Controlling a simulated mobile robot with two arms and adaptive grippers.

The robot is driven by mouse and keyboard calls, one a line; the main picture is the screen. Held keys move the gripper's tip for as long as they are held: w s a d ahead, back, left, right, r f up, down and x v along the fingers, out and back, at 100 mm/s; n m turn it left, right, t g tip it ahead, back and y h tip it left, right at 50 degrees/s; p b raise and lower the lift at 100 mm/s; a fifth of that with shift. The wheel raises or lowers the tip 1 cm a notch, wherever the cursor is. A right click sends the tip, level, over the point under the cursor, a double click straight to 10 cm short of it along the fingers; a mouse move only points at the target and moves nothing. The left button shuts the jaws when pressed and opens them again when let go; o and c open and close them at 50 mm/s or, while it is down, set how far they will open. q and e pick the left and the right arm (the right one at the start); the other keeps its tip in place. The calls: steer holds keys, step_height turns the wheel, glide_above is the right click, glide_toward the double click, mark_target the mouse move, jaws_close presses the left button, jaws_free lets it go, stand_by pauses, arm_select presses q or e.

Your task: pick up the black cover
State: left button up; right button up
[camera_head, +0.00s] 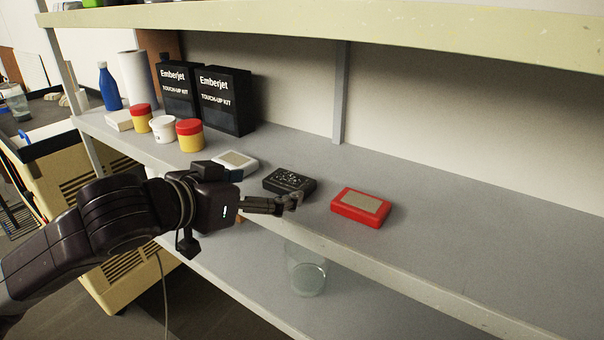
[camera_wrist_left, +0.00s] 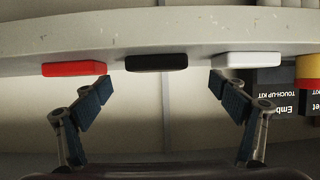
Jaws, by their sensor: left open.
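The black cover (camera_head: 289,181) lies flat near the front edge of the grey shelf, with pale speckles on its top. In the left wrist view, which looks upside down, the black cover (camera_wrist_left: 156,62) shows edge-on, centred beyond the gap between my fingers. My left gripper (camera_head: 291,201) is at the shelf's front edge, just in front of the cover. In the left wrist view my left gripper (camera_wrist_left: 160,84) is open and empty, its two fingers wide apart. My right gripper is not in view.
A red block (camera_head: 361,206) lies right of the cover, a white one (camera_head: 236,162) left of it. Further left stand lidded jars (camera_head: 190,135) and black Emberjet boxes (camera_head: 225,100). A clear glass (camera_head: 306,272) stands on the lower shelf. The upper shelf (camera_head: 400,30) overhangs. The right side is clear.

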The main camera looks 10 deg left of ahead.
mark_target(290, 178)
arm_select(q)
steer(key=shift+x, duration=0.95)
steer(key=shift+w+d+p, duration=0.3)
steer(key=shift+w+p, duration=0.05)
steer(key=shift+w, duration=0.2)
steer(key=shift+w+d+p, duration=0.35)
steer(key=shift+w, duration=0.15)
steer(key=x, duration=0.2)
steer(key=shift+w+d+f, duration=0.15)
steer(key=shift+w+f, duration=0.05)
steer(key=shift+w, duration=0.1)
steer(key=shift+w+f, duration=0.15)
steer(key=shift+w, duration=0.15)
steer(key=shift+s, duration=0.1)
steer(key=shift+c, duration=0.3)
steer(key=c, duration=1.4)
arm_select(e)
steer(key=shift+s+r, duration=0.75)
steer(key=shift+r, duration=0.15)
